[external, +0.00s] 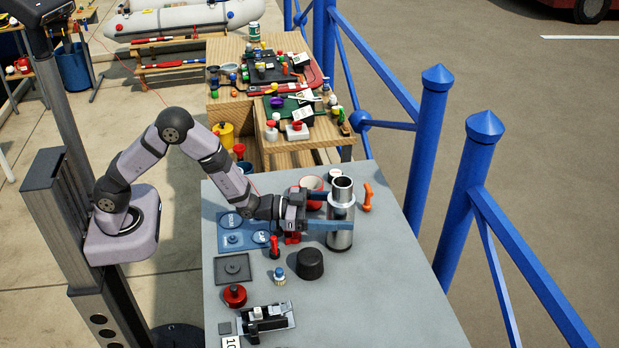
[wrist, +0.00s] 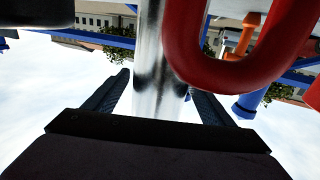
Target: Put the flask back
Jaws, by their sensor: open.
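The flask (external: 341,210) is a tall silver metal cylinder standing upright near the right edge of the grey table (external: 390,290). Its top looks open. My gripper (external: 335,211) is level with its middle, with blue fingers spread on either side. In the wrist view the flask's shiny body (wrist: 153,60) rises between the two open fingers (wrist: 160,88). I cannot tell whether either finger touches it. A blue tray (external: 224,244) with round labelled places lies left of my gripper. A black cup-like piece (external: 309,263) stands in front of the flask.
A red cup (external: 312,183) stands behind my gripper; a red loop (wrist: 235,75) looms close in the wrist view. An orange item (external: 367,197) is right of the flask. A red-handled item (external: 275,248), a blue-topped piece (external: 280,275) and a red round piece (external: 235,295) stand nearby.

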